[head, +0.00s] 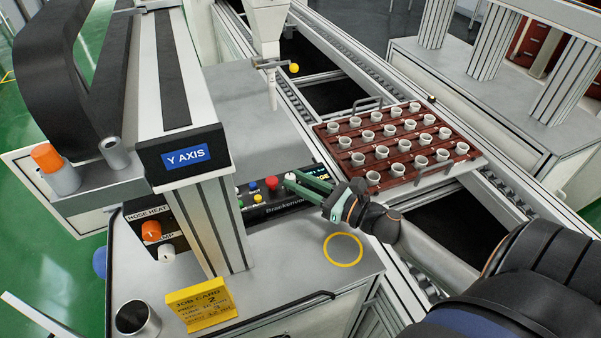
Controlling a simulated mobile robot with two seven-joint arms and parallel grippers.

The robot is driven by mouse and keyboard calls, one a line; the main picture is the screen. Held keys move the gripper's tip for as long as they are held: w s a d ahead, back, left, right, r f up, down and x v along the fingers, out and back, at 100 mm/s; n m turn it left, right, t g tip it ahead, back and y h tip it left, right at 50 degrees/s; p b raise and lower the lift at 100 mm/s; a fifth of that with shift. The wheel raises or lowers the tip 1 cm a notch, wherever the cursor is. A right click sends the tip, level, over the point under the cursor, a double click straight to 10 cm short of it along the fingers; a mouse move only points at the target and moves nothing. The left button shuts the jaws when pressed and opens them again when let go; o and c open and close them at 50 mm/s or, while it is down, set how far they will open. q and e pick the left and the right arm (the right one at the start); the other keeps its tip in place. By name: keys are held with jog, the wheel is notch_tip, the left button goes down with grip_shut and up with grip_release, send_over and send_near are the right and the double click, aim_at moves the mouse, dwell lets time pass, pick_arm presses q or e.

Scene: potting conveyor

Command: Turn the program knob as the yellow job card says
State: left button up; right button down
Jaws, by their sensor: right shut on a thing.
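The yellow job card (201,303) stands at the front of the grey bench. Its heading reads JOB CARD and a large 2 shows on its program line; the smaller lines are hard to read. The black control panel (262,208) carries coloured buttons and a pale knob (291,174) at its right part. My right gripper (294,180) reaches in from the right with its green fingers at that knob, shut on it. The fingers hide part of the panel and its marks, so the knob's setting cannot be read. My left gripper is out of view.
A yellow ring (343,250) marks the bench below my right wrist. A brown tray (400,178) of several white pots sits on the conveyor behind. The Y AXIS column (212,225) stands left of the panel. A metal cup (137,318) is at front left.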

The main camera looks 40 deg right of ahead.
jog(key=m+h, duration=0.1)
jog(key=m+h+p, duration=0.1)
jog(key=h, duration=0.1)
jog(key=shift+s+a+t+h, duration=0.1)
jog(key=shift+a+t+h, duration=0.2)
jog(key=shift+t, duration=0.1)
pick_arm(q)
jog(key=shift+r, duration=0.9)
pick_arm(e)
jog(key=shift+a+m+h, duration=0.15)
jog(key=shift+m+h, duration=0.5)
jog(key=shift+h, duration=0.25)
jog(key=shift+a+m+h, duration=0.1)
jog(key=shift+m+h, duration=0.55)
jog(key=shift+h, duration=0.55)
jog(key=c, duration=0.6)
grip_release()
jog(key=shift+c, duration=0.2)
jog(key=shift+y, duration=0.6)
